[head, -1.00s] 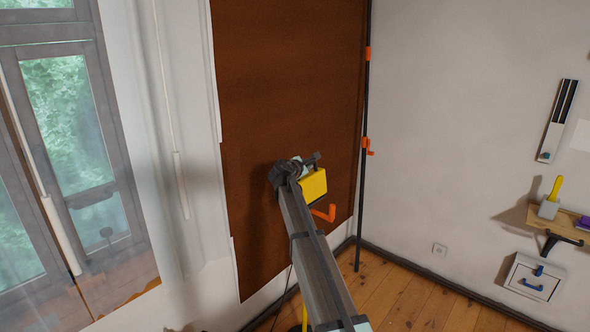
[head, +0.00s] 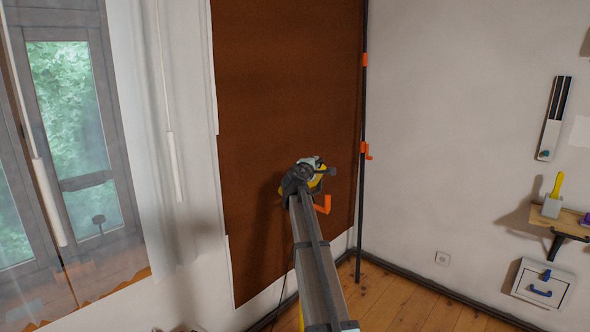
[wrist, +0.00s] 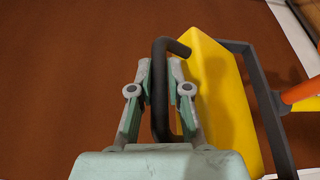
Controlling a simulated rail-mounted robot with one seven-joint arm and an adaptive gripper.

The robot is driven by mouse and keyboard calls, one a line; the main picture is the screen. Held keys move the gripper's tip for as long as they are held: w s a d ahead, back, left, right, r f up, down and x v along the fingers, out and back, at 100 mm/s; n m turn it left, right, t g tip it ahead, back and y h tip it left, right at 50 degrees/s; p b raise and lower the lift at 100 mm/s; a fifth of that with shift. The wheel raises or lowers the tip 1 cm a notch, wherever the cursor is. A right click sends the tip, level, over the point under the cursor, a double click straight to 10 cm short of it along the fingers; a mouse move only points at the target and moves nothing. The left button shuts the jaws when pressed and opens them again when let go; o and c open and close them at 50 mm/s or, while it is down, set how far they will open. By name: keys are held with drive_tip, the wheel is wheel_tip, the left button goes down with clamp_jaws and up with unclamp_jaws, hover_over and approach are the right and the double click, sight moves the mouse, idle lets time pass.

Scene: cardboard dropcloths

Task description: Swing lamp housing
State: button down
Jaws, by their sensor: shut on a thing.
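The yellow lamp housing (wrist: 222,100) fills the right middle of the wrist view, tilted. A dark bar handle (wrist: 158,95) stands at its left side, and a dark bracket (wrist: 268,110) runs along its right. My gripper (wrist: 160,72) is shut on the handle, one finger on each side. In the head view my gripper (head: 322,168) is in front of the brown sheet, and only a small part of the housing (head: 316,187) shows past my wrist. An orange arm (head: 324,206) sticks out below it; its joint with the housing is hidden.
The brown sheet (head: 270,90) hangs close behind my gripper. A dark pole (head: 361,210) with orange clamps stands to the right. A wall shelf (head: 558,222) and a small white cabinet (head: 543,284) are farther right. Wall between pole and shelf is bare.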

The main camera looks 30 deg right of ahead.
drive_tip(key=shift+s+d+f, duration=0.15)
drive_tip(key=shift+s+f, duration=0.1)
drive_tip(key=shift+s, duration=0.05)
drive_tip(key=c, duration=1.1)
unclamp_jaws()
drive_tip(key=shift+c, duration=0.2)
drive_tip(key=v, duration=1.2)
